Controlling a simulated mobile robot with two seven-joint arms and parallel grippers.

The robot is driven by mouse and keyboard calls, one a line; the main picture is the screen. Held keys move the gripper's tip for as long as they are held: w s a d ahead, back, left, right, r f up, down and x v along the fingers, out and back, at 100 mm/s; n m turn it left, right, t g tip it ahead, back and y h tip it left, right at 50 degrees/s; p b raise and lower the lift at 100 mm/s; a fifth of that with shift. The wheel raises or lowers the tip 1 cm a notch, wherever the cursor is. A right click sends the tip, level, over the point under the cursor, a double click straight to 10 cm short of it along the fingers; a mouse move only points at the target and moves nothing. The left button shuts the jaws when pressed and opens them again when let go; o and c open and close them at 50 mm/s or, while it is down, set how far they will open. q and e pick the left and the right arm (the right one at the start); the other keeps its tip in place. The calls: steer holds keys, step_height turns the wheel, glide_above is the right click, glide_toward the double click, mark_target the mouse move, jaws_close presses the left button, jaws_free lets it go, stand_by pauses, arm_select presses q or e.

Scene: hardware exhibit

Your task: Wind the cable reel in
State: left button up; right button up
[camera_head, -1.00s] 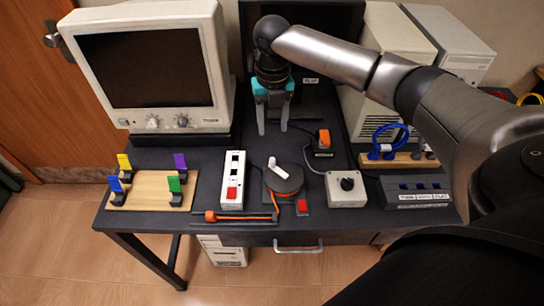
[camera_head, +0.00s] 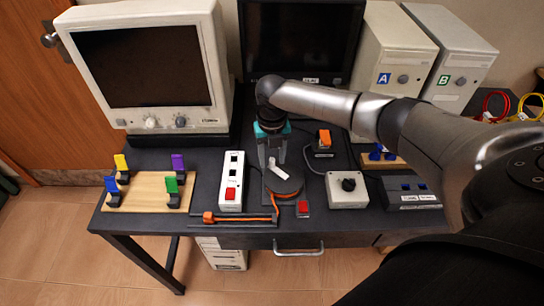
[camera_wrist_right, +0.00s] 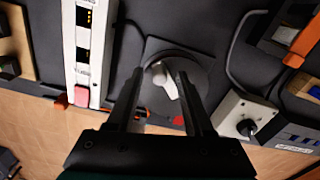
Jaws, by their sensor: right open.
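The cable reel (camera_head: 288,186) is a dark round drum with orange cable, lying on the desk right of the white power strip. Its white crank handle (camera_head: 278,172) sits on top and also shows in the right wrist view (camera_wrist_right: 168,82). The orange cable (camera_head: 240,217) runs from the reel to the left along a dark track, ending in an orange plug (camera_head: 209,217). My right gripper (camera_head: 272,163) is open, pointing down over the reel. In the right wrist view its fingers (camera_wrist_right: 160,75) lie on either side of the handle; contact cannot be told. My left gripper is not in view.
A white power strip (camera_head: 232,182) stands close left of the reel. A red button (camera_head: 303,208) and a grey knob box (camera_head: 347,189) are at the right. A wooden board (camera_head: 150,204) with coloured clips is far left. Monitors (camera_head: 145,68) stand behind.

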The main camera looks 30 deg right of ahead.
jaws_close()
steer(key=shift+d, duration=0.1)
stand_by(0.6)
